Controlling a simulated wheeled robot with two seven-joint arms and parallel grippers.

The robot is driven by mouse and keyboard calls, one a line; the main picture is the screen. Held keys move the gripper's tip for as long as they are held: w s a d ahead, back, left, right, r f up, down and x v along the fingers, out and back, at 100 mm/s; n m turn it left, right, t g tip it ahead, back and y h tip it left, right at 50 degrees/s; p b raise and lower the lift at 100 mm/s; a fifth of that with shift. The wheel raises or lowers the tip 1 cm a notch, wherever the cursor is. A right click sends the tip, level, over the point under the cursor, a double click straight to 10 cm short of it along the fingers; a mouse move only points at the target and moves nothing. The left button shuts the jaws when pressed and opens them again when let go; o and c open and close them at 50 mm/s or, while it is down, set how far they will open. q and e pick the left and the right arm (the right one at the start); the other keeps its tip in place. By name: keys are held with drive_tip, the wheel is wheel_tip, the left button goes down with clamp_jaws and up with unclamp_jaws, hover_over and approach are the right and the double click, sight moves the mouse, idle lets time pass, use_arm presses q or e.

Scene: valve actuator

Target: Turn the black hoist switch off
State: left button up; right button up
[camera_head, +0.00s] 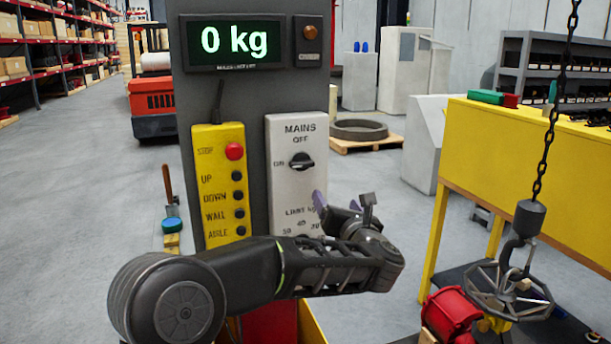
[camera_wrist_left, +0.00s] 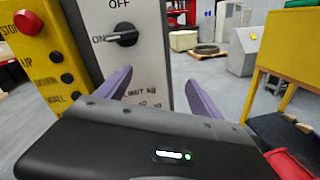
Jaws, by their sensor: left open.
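The black rotary switch (camera_head: 301,161) sits on the light grey MAINS panel (camera_head: 283,125), with OFF above it and ON to its left. Its bar lies roughly horizontal, towards ON. In the left wrist view the switch (camera_wrist_left: 122,35) is just beyond and left of my fingers. My left gripper (camera_head: 338,202) is open and empty, with purple fingers apart, below and right of the switch and not touching it. In the left wrist view my left gripper (camera_wrist_left: 159,75) points at the panel's lower part. The lower limit dial is partly hidden by my arm. My right gripper is not in view.
A yellow button box (camera_head: 222,185) with a red stop button is left of the panel. The display (camera_head: 237,42) above reads 0 kg. A chain hook (camera_head: 522,235) holds a handwheel (camera_head: 508,292) at right, near a yellow bench (camera_head: 540,170). Floor between column and bench is open.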

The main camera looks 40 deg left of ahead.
sight(304, 164)
use_arm(q)
drive_tip(key=s+a+r+n+g+y, duration=0.1)
drive_tip(key=s+a+r+n, duration=0.2)
drive_tip(key=r+n, duration=0.2)
drive_tip(key=shift+s+r+n+g+y, duration=0.35)
drive_tip(key=shift+r+n+g+y, duration=0.05)
drive_tip(key=shift+r, duration=0.4)
drive_tip(key=p+x, duration=0.3)
drive_tip(key=x, duration=0.4)
drive_tip(key=shift+w+a+p, duration=0.1)
drive_tip(key=shift+p, duration=0.2)
drive_tip(key=shift+w+a+f, duration=0.1)
drive_tip(key=shift+w+a, duration=0.05)
drive_tip(key=shift+a, duration=0.1)
drive_tip(key=shift+c, duration=0.6)
